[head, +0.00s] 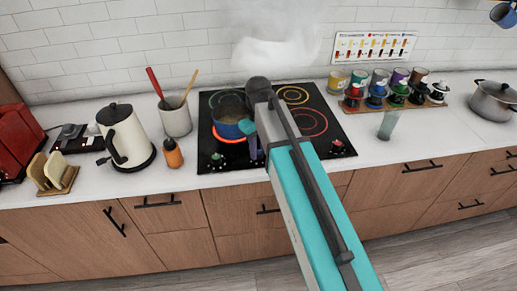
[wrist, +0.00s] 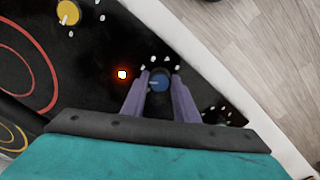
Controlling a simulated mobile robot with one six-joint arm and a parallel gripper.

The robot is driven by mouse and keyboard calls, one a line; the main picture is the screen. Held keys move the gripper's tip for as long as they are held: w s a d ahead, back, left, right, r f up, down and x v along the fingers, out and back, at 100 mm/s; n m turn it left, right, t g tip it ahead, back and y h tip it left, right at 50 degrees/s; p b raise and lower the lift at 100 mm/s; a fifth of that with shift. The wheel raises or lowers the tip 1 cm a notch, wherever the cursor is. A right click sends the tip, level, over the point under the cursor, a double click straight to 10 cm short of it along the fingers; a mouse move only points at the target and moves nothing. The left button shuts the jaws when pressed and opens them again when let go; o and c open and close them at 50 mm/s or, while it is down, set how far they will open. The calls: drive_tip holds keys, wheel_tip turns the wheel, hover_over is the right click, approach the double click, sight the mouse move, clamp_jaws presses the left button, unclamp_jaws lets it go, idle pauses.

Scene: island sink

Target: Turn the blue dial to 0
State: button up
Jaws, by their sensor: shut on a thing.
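The blue dial (wrist: 159,79) is on the black cooktop near its front edge, seen from above in the wrist view. A short white mark on it points left in that view, and white dots ring part of it. My gripper (wrist: 158,81) has its two purple fingers on either side of the dial and is shut on it. In the head view my gripper (head: 252,156) reaches down to the front of the cooktop (head: 290,152), and my arm and fingers hide the dial there.
A blue pot (head: 230,128) stands on a glowing burner just behind my gripper, with steam above. A yellow dial (wrist: 68,13) and a lit red lamp (wrist: 122,74) are left of the blue dial in the wrist view. A kettle (head: 124,137) and orange bottle (head: 173,154) stand left of the cooktop.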

sight(259, 152)
drive_tip(key=n, duration=0.6)
drive_tip(key=shift+p, duration=0.4)
drive_tip(key=n, duration=0.5)
drive_tip(key=shift+n, duration=0.3)
drive_tip(key=o, duration=1.1)
drive_tip(key=shift+c, duration=0.2)
drive_tip(key=shift+r, duration=0.15)
wheel_tip(259, 152, up, 14)
drive_tip(key=b, duration=0.3)
drive_tip(key=shift+f, duration=0.2)
drive_tip(key=shift+f, duration=0.1)
